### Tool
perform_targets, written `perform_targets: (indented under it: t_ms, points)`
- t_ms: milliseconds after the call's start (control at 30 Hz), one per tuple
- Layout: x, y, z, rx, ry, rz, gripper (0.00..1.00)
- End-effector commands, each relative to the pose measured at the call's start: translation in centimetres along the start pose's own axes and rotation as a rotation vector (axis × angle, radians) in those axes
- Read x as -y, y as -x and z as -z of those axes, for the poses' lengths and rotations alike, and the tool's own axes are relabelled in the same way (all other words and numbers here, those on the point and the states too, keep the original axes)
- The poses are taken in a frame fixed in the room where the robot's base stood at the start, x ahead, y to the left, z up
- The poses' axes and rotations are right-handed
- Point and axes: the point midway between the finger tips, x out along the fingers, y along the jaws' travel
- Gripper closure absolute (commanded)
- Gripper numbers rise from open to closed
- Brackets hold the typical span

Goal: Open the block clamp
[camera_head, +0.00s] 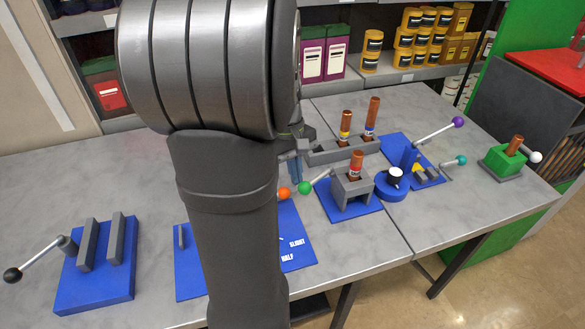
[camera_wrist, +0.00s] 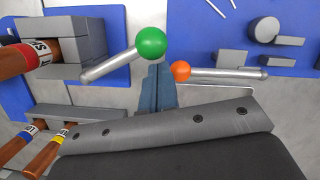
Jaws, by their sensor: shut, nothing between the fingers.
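No part is labelled as the block clamp. A grey block (camera_head: 353,188) on a blue base holds an upright copper tube (camera_head: 356,163) and carries a lever with a green knob (camera_head: 305,188). In the wrist view the block (camera_wrist: 85,42), its metal lever (camera_wrist: 112,66) and the green knob (camera_wrist: 151,42) show at upper left. My gripper (camera_wrist: 155,80) is shut and empty, its blue fingertips just below the green knob and left of an orange knob (camera_wrist: 181,70). I cannot tell whether they touch either knob. In the head view the fingers (camera_head: 296,170) are partly hidden by my arm.
A grey rack (camera_head: 325,155) with copper tubes stands behind the block. A round blue stand (camera_head: 393,192) and purple- and teal-knobbed levers are to its right. A black-knobbed lever (camera_head: 12,275) on a blue base is far left. My arm covers the bench's middle.

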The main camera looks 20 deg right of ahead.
Motion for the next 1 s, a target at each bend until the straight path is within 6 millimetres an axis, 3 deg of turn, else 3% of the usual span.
perform_targets:
  t_ms: [1000]
  points:
    - [0.2,-0.3,-1.4,0.0,0.15,-0.039,1.0]
